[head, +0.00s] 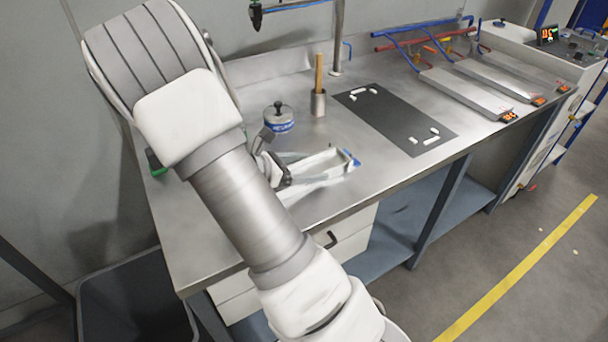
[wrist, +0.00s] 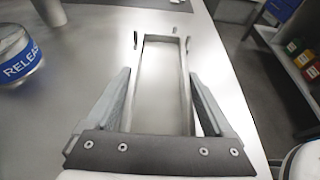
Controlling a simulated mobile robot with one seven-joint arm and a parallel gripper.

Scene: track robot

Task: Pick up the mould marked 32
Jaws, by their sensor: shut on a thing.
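A long, shallow, pale metal mould (head: 330,161) lies on or just above the steel bench, with a blue piece at its far end. My gripper (head: 312,172) is at its near part. In the wrist view the mould (wrist: 162,70) is an empty open tray running away from me between my two fingers, one along each long side. My gripper is shut on it. I cannot read any number on the mould. I cannot tell whether its underside touches the bench. My arm hides part of the bench in the head view.
A round pot with a blue RELEASE label (head: 279,118) stands left of the mould. Behind is a metal cup with a wooden handle (head: 319,100). A dark mat (head: 395,118) with small white pieces lies right. Several long metal trays (head: 465,92) with orange displays are further right.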

